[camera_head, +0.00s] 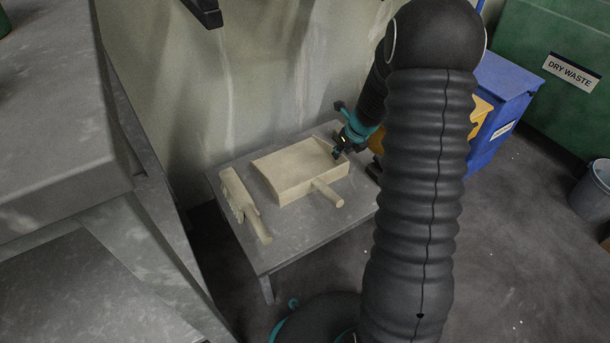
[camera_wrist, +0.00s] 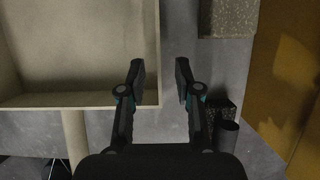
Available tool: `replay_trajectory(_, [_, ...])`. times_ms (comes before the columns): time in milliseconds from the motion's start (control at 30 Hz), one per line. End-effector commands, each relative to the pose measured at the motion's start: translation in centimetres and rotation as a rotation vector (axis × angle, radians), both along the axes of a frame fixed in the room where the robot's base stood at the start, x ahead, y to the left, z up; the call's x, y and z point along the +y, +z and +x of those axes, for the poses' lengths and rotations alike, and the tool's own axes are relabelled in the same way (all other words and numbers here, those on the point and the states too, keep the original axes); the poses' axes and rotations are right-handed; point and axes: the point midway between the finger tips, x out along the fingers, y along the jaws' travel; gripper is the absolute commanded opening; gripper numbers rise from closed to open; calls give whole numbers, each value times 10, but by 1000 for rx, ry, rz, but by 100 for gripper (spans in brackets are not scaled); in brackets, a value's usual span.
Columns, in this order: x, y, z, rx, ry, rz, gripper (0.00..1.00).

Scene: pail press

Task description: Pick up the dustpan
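The dustpan (camera_head: 298,170) is a beige shallow pan with a short round handle (camera_head: 327,192), lying on a small grey table. In the wrist view the dustpan (camera_wrist: 70,50) fills the upper left, its handle pointing down the picture. My gripper (camera_head: 341,151) is at the pan's right side. In the wrist view my gripper (camera_wrist: 160,76) is open and empty, its left finger over the pan's inside and its right finger beyond the side wall. I cannot tell whether the fingers touch the wall.
A beige brush (camera_head: 241,200) lies left of the dustpan on the grey table (camera_head: 300,238). A blue bin (camera_head: 505,85) stands right, and a wall rises behind the table.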

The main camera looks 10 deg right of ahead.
Motion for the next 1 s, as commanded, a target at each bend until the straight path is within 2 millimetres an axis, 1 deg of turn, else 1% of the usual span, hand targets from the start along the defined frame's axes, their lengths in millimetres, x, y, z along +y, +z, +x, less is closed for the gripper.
replay_trajectory(33, [1, -8, 2, 2, 0, 0, 33])
replay_trajectory(200, [6, -31, 13, 4, 2, 1, 33])
replay_trajectory(300, [7, -40, 17, 2, 2, 1, 33])
replay_trajectory(567, [7, -41, 19, 1, 0, 1, 33])
replay_trajectory(600, [7, -41, 19, 1, 0, 1, 23])
replay_trajectory(700, [7, -41, 19, 1, 0, 1, 0])
replay_trajectory(1000, [7, -40, 19, 1, 0, 1, 0])
